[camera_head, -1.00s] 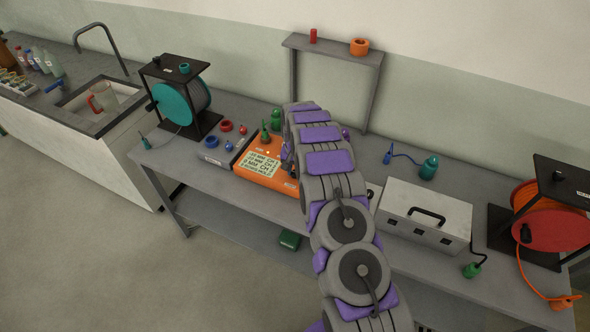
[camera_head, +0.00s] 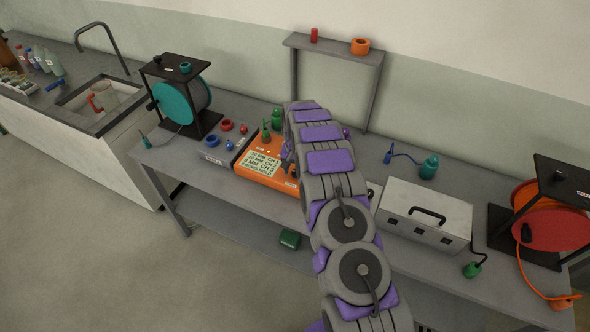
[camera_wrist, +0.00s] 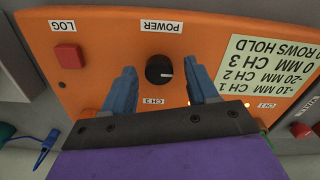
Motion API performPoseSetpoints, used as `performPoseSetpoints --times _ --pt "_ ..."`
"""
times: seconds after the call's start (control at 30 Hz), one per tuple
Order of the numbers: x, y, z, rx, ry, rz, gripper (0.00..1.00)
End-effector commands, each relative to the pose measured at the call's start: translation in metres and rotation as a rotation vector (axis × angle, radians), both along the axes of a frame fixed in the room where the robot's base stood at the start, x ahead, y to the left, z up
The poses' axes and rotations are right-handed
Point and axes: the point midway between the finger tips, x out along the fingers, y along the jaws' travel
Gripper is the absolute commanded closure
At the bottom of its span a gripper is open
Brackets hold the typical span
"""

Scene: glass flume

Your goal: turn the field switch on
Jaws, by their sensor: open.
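An orange instrument box (camera_head: 268,181) stands on the bench and fills most of the wrist view (camera_wrist: 100,35). Its face appears upside down there. A round black knob (camera_wrist: 157,70) sits by the POWER label (camera_wrist: 160,26), with its white mark pointing right in the picture. My gripper (camera_wrist: 160,66) is open, with one blue finger on each side of the knob. I cannot tell whether the fingers touch it. A red square LOG button (camera_wrist: 69,55) is to the left. I see no label reading "field". In the head view my arm hides the gripper and the knob.
A cream label (camera_wrist: 262,75) lists channel settings; small lamps glow near the CH labels. A white case (camera_head: 425,215) stands right of my arm. A teal reel (camera_head: 182,101) and an orange reel (camera_head: 553,228) stand farther out.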

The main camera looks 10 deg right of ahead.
Motion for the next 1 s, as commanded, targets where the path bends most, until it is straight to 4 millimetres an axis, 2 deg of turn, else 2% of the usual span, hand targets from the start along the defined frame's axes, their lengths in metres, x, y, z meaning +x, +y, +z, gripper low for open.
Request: performPoseSetpoints --times 0.17,0.5,0.7,0.83,1.0 --pt "0.001 0.000 0.026 0.000 -0.003 0.000 0.42" --pt "0.003 0.001 0.102 0.000 -0.006 0.000 0.42" --pt "0.002 0.001 0.141 -0.001 -0.003 0.000 0.42" --pt "0.002 0.001 0.157 -0.001 -0.002 0.000 0.42" --pt "0.001 0.001 0.168 0.000 0.002 0.000 0.42"
